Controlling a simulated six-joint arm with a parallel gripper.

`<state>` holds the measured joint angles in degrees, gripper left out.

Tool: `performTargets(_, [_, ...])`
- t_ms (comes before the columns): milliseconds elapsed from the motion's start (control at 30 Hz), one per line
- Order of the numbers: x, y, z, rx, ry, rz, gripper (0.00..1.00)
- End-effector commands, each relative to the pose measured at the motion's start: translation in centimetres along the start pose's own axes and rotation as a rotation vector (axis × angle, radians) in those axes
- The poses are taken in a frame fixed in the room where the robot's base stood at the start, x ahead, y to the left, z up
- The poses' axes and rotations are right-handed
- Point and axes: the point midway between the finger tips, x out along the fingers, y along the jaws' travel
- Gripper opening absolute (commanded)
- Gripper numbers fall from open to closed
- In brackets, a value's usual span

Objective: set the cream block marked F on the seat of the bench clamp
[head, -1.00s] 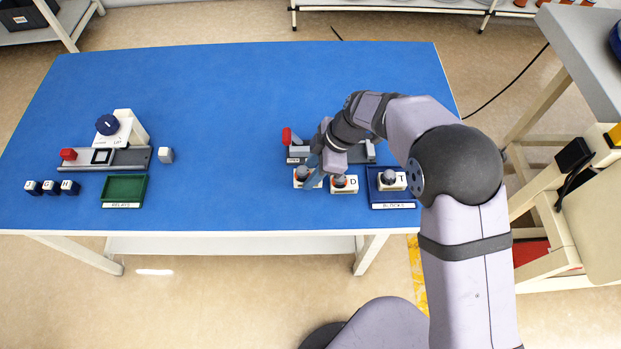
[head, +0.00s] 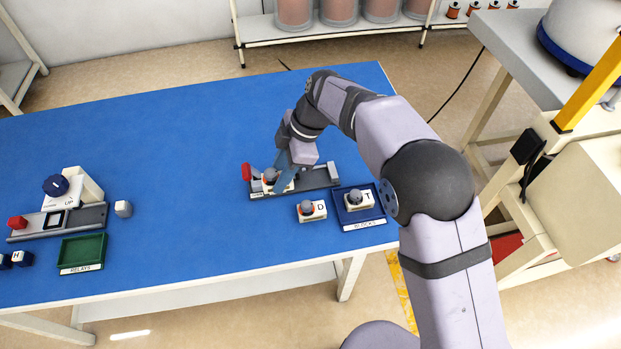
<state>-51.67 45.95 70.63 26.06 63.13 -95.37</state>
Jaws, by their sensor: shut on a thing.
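The bench clamp (head: 318,181) is a grey rail on the blue table with a red handle (head: 248,172) at its left end. My gripper (head: 279,181) is shut on a cream block (head: 271,187) with a grey and orange knob on top. The block is at the left part of the clamp, just right of the red handle. My fingers partly cover it, and its letter is not readable. I cannot tell whether it touches the seat.
A cream block marked D (head: 319,211) stands just in front of the clamp. A blue tray (head: 372,221) at right holds a block marked T (head: 366,199). A green tray (head: 84,251) and a second fixture (head: 93,215) are at left. The table between is clear.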

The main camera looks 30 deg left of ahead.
Motion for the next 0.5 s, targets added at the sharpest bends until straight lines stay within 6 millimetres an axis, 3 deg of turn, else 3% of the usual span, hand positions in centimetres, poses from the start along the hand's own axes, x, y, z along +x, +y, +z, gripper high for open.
performTargets(200, [-1.6, 3.7, 3.0, 0.000, 0.004, 0.003, 0.05])
performTargets(500, [-3.8, 6.3, 7.2, 0.000, -0.004, 0.002, 0.05])
